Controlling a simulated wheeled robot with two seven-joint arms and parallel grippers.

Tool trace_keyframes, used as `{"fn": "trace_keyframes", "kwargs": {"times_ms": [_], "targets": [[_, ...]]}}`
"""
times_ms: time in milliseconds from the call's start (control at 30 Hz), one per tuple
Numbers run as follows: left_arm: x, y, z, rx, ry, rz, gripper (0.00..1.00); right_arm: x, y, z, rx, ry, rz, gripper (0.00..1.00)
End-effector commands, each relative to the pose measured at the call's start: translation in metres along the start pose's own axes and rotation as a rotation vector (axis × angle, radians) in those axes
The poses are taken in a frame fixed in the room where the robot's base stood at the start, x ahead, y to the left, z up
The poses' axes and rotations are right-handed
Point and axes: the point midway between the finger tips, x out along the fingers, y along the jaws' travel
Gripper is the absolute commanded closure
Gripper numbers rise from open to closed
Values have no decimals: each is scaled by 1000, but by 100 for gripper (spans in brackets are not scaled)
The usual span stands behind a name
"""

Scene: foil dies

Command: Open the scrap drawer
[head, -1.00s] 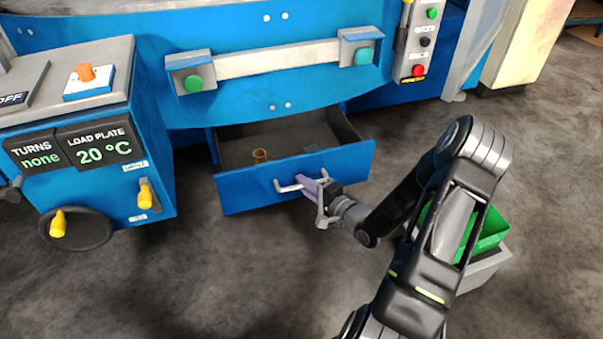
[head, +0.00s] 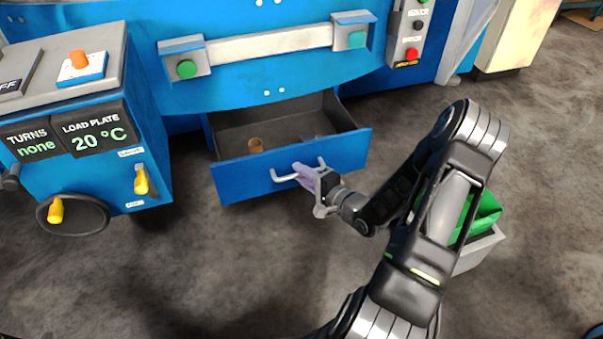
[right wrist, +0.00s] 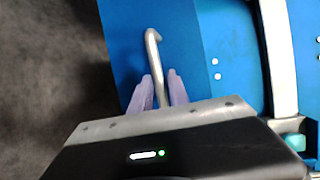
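The blue scrap drawer (head: 240,180) stands well out from under the blue machine, and its grey inside shows in the head view. Its silver bar handle (head: 283,178) is on the front panel and also shows in the right wrist view (right wrist: 153,48). My right gripper (head: 303,175) is at the right part of the handle. My left gripper is not in view.
A control cabinet (head: 95,150) with a handwheel (head: 72,215) stands at left. A green-topped grey bin (head: 484,245) stands at right behind my arm. The floor before the drawer is clear.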

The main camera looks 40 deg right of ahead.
Motion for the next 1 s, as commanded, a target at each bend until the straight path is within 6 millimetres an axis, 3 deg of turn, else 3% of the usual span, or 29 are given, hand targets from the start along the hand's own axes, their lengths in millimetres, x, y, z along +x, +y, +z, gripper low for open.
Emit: {"fn": "trace_keyframes", "kwargs": {"times_ms": [533,1000], "targets": [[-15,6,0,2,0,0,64,-72,0,-1,1,3,2,79],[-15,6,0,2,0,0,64,-77,0,0,0,1,1,79]]}}
